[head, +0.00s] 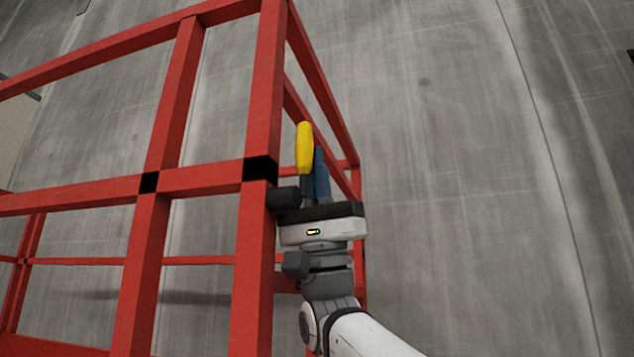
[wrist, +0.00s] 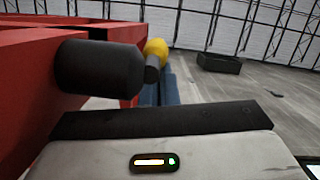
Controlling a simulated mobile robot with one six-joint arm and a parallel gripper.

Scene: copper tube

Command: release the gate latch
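The latch has a yellow handle (head: 304,147) on a dark stem, standing upright beside the red gate post; in the wrist view the yellow end (wrist: 156,50) shows behind a black cylinder. That black cylinder (head: 283,197) juts from the post below the handle and is large in the wrist view (wrist: 100,67). My gripper (head: 320,172) has blue fingers pointing up, just right of the handle. In the wrist view the blue fingers (wrist: 159,87) are partly hidden behind the gripper body. Whether they touch the handle, and the gap between them, cannot be made out.
The red frame (head: 257,240) of the gate and its rails fills the left side, close to my gripper. Black bands (head: 260,169) mark some joints. The grey floor to the right is clear. A dark low box (wrist: 219,64) stands farther off in the wrist view.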

